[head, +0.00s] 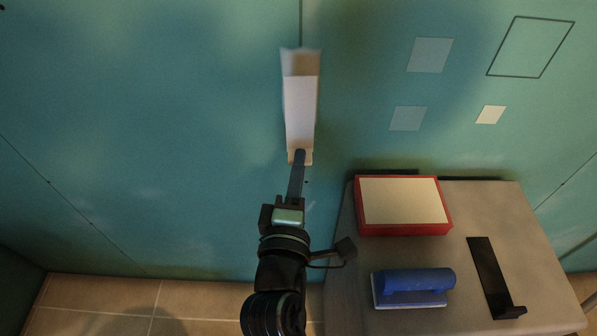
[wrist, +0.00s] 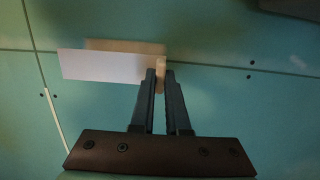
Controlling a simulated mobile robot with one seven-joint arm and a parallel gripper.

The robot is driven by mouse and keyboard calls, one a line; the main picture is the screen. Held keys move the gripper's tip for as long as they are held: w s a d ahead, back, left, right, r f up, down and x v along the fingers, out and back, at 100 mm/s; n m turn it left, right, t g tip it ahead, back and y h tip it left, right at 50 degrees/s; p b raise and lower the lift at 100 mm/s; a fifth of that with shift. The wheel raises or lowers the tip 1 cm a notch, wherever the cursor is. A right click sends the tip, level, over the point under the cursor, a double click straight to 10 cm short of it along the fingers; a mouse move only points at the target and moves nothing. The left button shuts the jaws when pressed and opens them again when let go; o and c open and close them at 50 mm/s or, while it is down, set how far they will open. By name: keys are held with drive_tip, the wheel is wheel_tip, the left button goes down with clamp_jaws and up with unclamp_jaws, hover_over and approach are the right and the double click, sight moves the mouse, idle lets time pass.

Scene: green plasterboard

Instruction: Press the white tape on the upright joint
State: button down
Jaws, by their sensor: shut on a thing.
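The upright joint (head: 301,22) is a thin dark line in the green plasterboard; it runs sideways in the wrist view (wrist: 215,66). The white tape (head: 300,110) is a long upright strip over the joint line, with beige edges and a beige lower end. It also shows in the wrist view (wrist: 105,66), with a tan band behind its upper edge. My gripper (head: 299,156) is shut on the beige end piece at the strip's lower end, seen between the fingertips in the wrist view (wrist: 160,80). Whether the tape touches the board is hard to tell.
A grey table (head: 345,270) stands at lower right, with a red-rimmed box (head: 404,203), a blue-handled float (head: 414,286) and a black tool (head: 490,275). Pale patches (head: 430,55) and a dark outline mark the board at right. The board left of the tape is clear.

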drive_tip(key=shift+w, duration=3.1)
drive_tip(key=shift+w, duration=0.15)
drive_tip(key=c, duration=0.8)
unclamp_jaws()
drive_tip(key=shift+c, duration=0.2)
drive_tip(key=b, duration=0.1)
approach(299, 141)
drive_tip(key=shift+f, duration=1.05)
drive_tip(key=shift+s+a, duration=0.2)
drive_tip(key=shift+s, duration=0.15)
